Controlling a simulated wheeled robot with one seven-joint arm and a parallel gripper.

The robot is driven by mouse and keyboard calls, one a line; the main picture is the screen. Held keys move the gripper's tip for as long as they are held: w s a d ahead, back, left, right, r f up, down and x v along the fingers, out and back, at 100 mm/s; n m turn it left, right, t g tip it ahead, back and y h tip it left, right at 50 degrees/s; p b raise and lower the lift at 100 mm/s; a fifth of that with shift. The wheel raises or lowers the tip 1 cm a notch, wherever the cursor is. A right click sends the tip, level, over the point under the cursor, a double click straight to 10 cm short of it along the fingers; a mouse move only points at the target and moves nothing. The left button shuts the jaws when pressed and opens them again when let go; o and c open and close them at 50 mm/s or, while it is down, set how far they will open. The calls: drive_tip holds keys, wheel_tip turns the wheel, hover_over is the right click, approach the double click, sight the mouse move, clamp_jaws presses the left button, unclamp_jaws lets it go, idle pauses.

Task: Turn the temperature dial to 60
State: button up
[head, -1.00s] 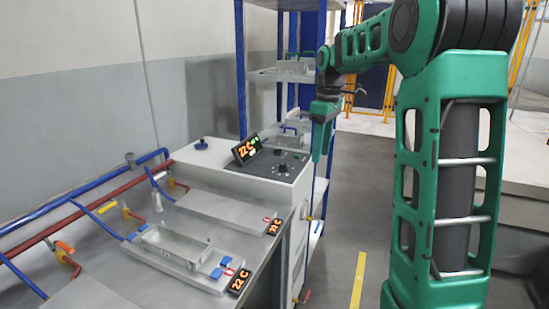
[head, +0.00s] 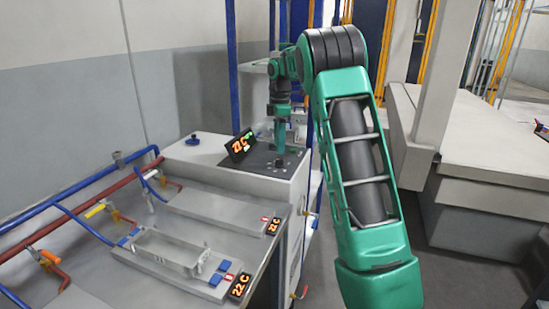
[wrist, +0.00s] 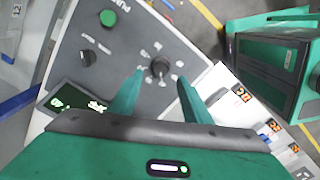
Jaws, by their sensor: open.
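The temperature dial (wrist: 159,66) is a black knob with printed marks around it, on the dark panel (wrist: 110,60) of the white cabinet. Its marks are too small to read. My gripper (wrist: 155,88) is open, with one green finger on each side of the dial's near side in the wrist view; I cannot tell whether either touches it. In the head view my gripper (head: 281,150) points down over the panel, and the dial below it is hard to make out. The display (head: 240,146) on the cabinet glows orange, seemingly 22 C.
The bench at left holds a metal tray (head: 172,250), small 22 C displays (head: 240,286) and red and blue pipes. A blue shelf rack (head: 232,60) stands behind the cabinet.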

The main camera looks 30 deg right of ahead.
sight(279, 159)
drive_tip(key=shift+f, duration=2.65)
drive_tip(key=shift+c, duration=0.5)
drive_tip(key=c, duration=0.9)
drive_tip(key=shift+a, duration=0.55)
drive_tip(key=shift+d, duration=0.6)
